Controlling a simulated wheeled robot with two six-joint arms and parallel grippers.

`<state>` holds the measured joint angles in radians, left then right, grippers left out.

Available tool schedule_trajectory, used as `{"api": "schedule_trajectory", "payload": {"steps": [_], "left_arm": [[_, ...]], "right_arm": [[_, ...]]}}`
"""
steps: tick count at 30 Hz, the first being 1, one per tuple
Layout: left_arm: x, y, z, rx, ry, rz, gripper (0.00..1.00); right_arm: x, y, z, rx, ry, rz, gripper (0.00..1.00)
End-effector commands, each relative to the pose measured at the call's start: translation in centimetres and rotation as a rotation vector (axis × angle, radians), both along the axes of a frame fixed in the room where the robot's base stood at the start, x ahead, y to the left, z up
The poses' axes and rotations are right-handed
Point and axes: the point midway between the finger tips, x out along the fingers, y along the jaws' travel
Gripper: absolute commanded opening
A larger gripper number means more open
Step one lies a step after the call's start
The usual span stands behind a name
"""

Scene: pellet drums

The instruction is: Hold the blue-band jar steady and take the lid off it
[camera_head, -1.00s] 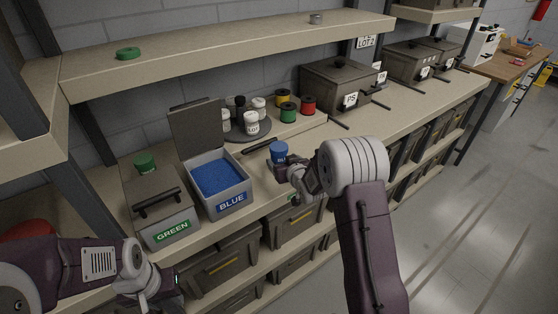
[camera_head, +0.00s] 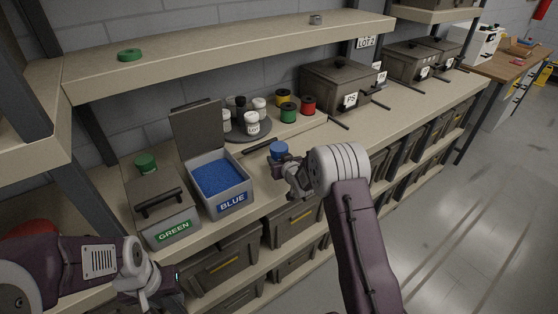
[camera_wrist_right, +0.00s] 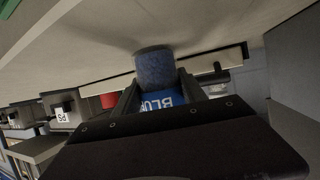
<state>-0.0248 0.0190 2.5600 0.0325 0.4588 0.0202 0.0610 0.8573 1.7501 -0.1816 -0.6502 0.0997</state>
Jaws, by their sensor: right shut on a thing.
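The blue-band jar (camera_head: 279,150) stands upright near the front edge of the bench, right of the blue bin, with its blue lid on top. In the right wrist view the ridged lid (camera_wrist_right: 155,68) sits above the blue band (camera_wrist_right: 162,100) with white lettering. My right gripper (camera_head: 285,166) is shut on the jar's band, below the lid; its two fingers flank the jar in the wrist view. My left gripper (camera_head: 160,288) is low at the lower left, away from the jar, and its finger opening is not clear.
An open bin of blue pellets (camera_head: 219,179) and a closed green-labelled bin (camera_head: 161,204) stand left of the jar. A dark turntable (camera_head: 246,133) with white-labelled jars and several coloured spools stand behind. A shelf (camera_head: 230,50) overhangs the back. A green ring lies on it.

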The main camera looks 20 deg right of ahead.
Motion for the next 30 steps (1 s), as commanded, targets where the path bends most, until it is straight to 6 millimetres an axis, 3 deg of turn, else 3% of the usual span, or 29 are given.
{"api": "schedule_trajectory", "payload": {"steps": [5, 10, 22, 30], "left_arm": [[0.0, 0.0, -0.1, 0.000, 0.000, 0.000, 0.36], [0.0, 0.0, -0.4, 0.000, 0.000, 0.000, 0.36], [0.0, 0.0, 0.1, 0.000, 0.000, 0.000, 0.36], [0.0, 0.0, 0.6, 0.000, 0.000, 0.000, 0.36]], "right_arm": [[0.1, 0.0, 1.1, -0.001, -0.004, 0.000, 0.00], [0.1, 0.0, 4.1, 0.000, -0.007, -0.001, 0.00], [-5.5, -7.2, 9.7, -0.003, -0.004, -0.004, 0.00], [-7.2, -9.2, 11.0, 0.000, 0.000, -0.001, 0.00]]}}
